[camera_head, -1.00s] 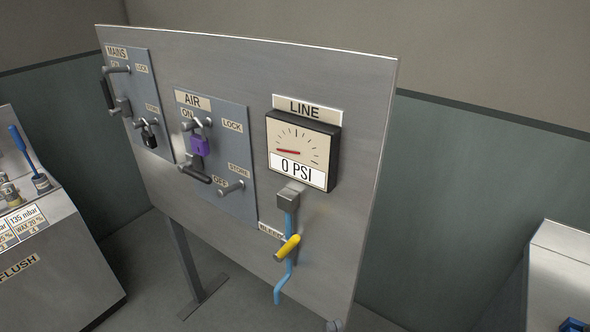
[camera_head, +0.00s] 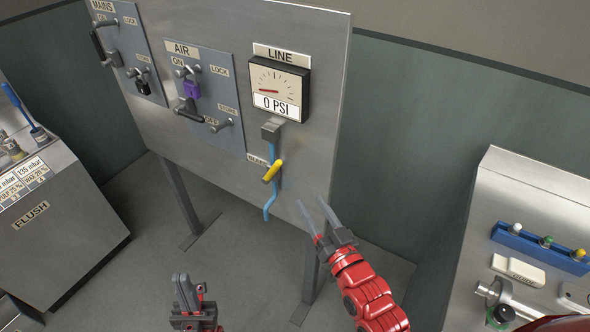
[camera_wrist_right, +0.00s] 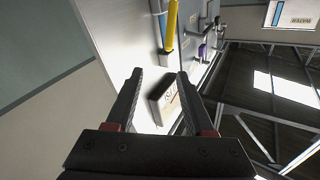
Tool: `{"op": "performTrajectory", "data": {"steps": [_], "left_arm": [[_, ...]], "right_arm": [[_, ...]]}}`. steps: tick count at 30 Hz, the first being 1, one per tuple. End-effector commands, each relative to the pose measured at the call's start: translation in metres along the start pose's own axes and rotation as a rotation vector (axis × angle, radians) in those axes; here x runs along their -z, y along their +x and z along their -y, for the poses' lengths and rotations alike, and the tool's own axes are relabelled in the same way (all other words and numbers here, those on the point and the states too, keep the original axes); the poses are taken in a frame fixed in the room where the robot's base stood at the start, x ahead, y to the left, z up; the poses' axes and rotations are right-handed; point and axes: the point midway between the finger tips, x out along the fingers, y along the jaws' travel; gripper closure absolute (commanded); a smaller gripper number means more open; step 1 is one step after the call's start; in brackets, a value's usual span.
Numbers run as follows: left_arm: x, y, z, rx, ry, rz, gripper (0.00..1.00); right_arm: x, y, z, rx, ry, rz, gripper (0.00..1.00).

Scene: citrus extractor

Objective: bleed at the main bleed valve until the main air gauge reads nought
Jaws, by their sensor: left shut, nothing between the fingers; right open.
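The line gauge (camera_head: 278,84) on the panel reads 0 PSI, its red needle pointing left. Below it, a yellow-handled bleed valve (camera_head: 272,171) sits on a blue pipe (camera_head: 269,207), the handle slanted across the pipe. My right gripper (camera_head: 311,211) is open and empty, below and right of the yellow handle, apart from it. In the right wrist view, the yellow handle (camera_wrist_right: 171,25) shows above the open fingers (camera_wrist_right: 158,80), and the gauge (camera_wrist_right: 163,97) shows between them. My left gripper (camera_head: 184,280) is shut and empty, low in front of the panel.
The AIR board (camera_head: 212,126) carries a purple padlock (camera_head: 191,89); the MAINS board (camera_head: 130,48) carries a black padlock (camera_head: 142,87). A FLUSH cabinet (camera_head: 75,222) stands left. At right is a metal bench (camera_head: 530,185) with a blue rack (camera_head: 541,245). The panel's legs reach the floor.

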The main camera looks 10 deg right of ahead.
Motion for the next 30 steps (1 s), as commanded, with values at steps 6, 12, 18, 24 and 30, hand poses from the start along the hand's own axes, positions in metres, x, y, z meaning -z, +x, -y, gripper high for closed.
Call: {"op": "performTrajectory", "data": {"steps": [6, 12, 18, 24, 30], "left_arm": [[0.000, 0.001, 0.000, 0.000, 0.000, 0.000, 1.00], [-0.004, -0.023, -0.001, 0.000, 0.000, 0.000, 1.00], [-0.002, -0.011, -0.001, 0.000, 0.000, 0.000, 1.00], [0.000, 0.001, 0.000, 0.000, 0.000, 0.000, 1.00], [0.002, 0.011, 0.001, 0.000, 0.000, 0.000, 1.00]], "right_arm": [[-0.018, 0.000, 0.021, 0.039, 0.008, 0.117, 0.47], [-0.024, 0.021, 0.021, 0.043, 0.006, 0.111, 0.47], [-0.021, 0.066, 0.025, 0.041, 0.011, 0.116, 0.47], [-0.024, 0.107, 0.027, 0.040, 0.008, 0.112, 0.47], [-0.029, 0.143, 0.028, 0.039, 0.009, 0.113, 0.47]]}}
